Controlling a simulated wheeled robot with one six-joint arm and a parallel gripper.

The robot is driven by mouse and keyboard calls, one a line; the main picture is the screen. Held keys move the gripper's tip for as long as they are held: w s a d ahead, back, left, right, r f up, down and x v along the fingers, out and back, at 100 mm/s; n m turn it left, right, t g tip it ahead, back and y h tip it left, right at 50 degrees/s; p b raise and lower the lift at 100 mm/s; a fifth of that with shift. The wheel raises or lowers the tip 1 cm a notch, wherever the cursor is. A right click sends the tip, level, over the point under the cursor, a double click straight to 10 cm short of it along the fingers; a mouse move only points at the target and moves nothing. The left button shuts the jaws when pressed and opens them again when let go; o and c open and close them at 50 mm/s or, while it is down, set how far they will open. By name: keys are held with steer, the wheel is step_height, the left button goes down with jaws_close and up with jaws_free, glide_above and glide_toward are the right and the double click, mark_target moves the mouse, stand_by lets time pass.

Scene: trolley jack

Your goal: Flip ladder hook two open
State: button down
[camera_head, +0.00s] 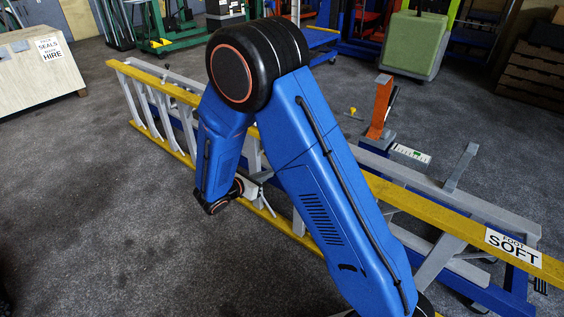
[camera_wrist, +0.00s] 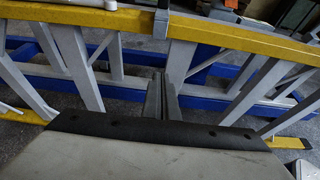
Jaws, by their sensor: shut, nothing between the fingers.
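The ladder, with yellow rails (camera_head: 455,222) and pale grey rungs, lies on its side across the head view. Its upper yellow rail (camera_wrist: 235,42) crosses the wrist view. A small grey bracket (camera_wrist: 161,18) sits over that rail, just beyond my fingertips. A pale bent bar (camera_wrist: 103,46) is left of it, below the rail. I cannot tell which part is hook two. My gripper (camera_wrist: 162,82) is shut and empty, pointing toward the rail below the bracket. In the head view, my gripper (camera_head: 252,188) is beside the ladder's near side, partly hidden by my arm.
A blue frame (camera_wrist: 215,68) lies behind the ladder. An orange post (camera_head: 380,105) stands behind the rail, near a grey upright bar (camera_head: 461,167). The floor at front left is clear.

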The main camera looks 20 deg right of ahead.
steer(key=shift+w+f, duration=0.1)
stand_by(0.3)
steer(key=w+d, duration=0.5)
steer(key=d, duration=0.2)
steer(key=shift+w+d+r, duration=0.2)
steer(key=shift+d+r, duration=0.05)
steer(key=shift+r, duration=0.15)
steer(key=shift+r, duration=0.1)
stand_by(0.4)
